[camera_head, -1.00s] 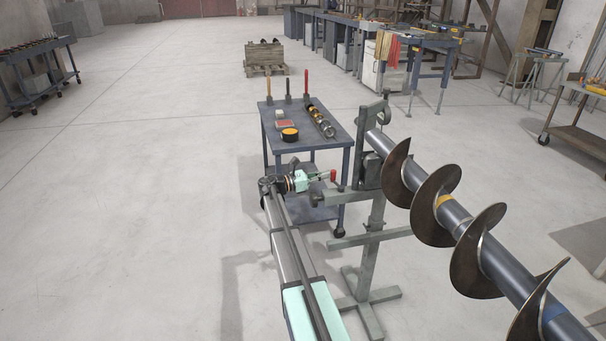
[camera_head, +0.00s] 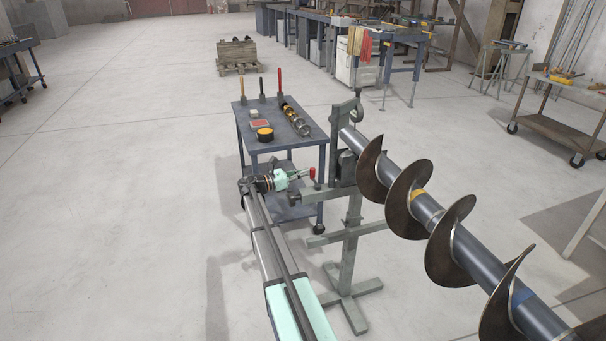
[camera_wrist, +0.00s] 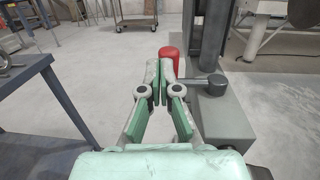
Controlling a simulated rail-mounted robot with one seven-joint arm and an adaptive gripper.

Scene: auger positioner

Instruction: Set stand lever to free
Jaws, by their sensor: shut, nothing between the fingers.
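The stand lever has a red knob (camera_head: 312,174) and sits at the left side of the grey stand (camera_head: 350,240), which holds one end of the auger (camera_head: 440,220). In the wrist view the red knob (camera_wrist: 168,60) is upright just beyond my fingertips, partly hidden by them. My gripper (camera_head: 305,173) is shut and empty, its tips close to the knob. In the wrist view my gripper (camera_wrist: 159,68) points at the knob; I cannot tell whether it touches.
A blue tool table (camera_head: 283,130) stands behind and left of the stand, its edge (camera_wrist: 25,75) close on the left in the wrist view. A wheeled cart (camera_head: 545,120) is far right.

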